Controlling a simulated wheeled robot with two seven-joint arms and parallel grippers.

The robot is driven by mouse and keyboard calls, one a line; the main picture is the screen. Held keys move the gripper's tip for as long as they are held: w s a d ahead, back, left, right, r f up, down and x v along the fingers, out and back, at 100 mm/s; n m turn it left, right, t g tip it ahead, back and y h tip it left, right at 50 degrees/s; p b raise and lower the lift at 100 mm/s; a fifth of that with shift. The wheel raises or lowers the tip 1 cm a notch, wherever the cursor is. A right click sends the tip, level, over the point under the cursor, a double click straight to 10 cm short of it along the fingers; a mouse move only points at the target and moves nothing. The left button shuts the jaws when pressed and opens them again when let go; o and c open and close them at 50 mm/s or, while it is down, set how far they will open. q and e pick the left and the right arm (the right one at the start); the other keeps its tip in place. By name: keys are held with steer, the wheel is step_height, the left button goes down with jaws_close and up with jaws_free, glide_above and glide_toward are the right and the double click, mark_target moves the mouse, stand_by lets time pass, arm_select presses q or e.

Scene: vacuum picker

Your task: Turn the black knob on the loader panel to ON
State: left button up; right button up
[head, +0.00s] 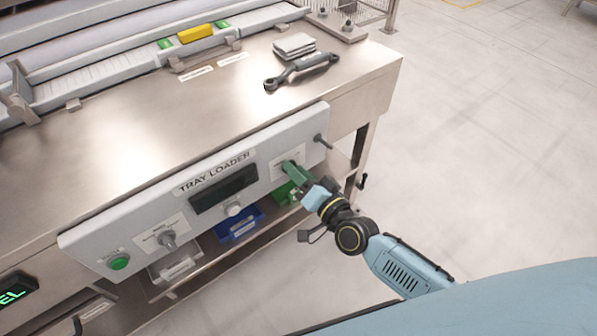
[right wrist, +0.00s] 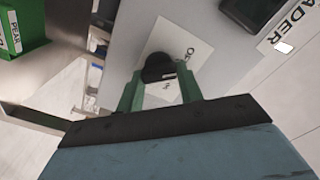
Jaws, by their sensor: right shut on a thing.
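The grey loader panel (head: 225,172), lettered TRAY LOADER, runs along the front of the steel bench. My right gripper (head: 290,168) reaches its right end, over a white label plate. The black knob (right wrist: 157,66) shows in the right wrist view on its white plate, where letters starting "OF" are partly visible. The green fingers of my right gripper (right wrist: 160,84) stand on both sides of the knob and are shut on it. The knob's pointer direction cannot be told. In the head view the fingers hide the knob. My left gripper is not in view.
The panel also has a dark display (head: 224,188), a grey selector (head: 168,240) and a green button (head: 119,263). Blue (head: 240,225) and green bins (head: 284,193) stand on the shelf below. The floor at right is clear.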

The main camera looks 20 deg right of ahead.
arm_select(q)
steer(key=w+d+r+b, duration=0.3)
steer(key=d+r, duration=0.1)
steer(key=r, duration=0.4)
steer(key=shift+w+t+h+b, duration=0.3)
arm_select(e)
steer(key=shift+f+m, duration=0.15)
steer(key=shift+m, duration=2.7)
steer(key=shift+f+m, duration=0.15)
steer(key=shift+m, duration=2.65)
steer(key=shift+f+m, duration=0.15)
steer(key=shift+m, duration=2.7)
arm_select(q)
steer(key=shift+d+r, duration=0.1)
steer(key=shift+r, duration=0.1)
arm_select(e)
steer(key=o, duration=1)
steer(key=shift+s, duration=0.15)
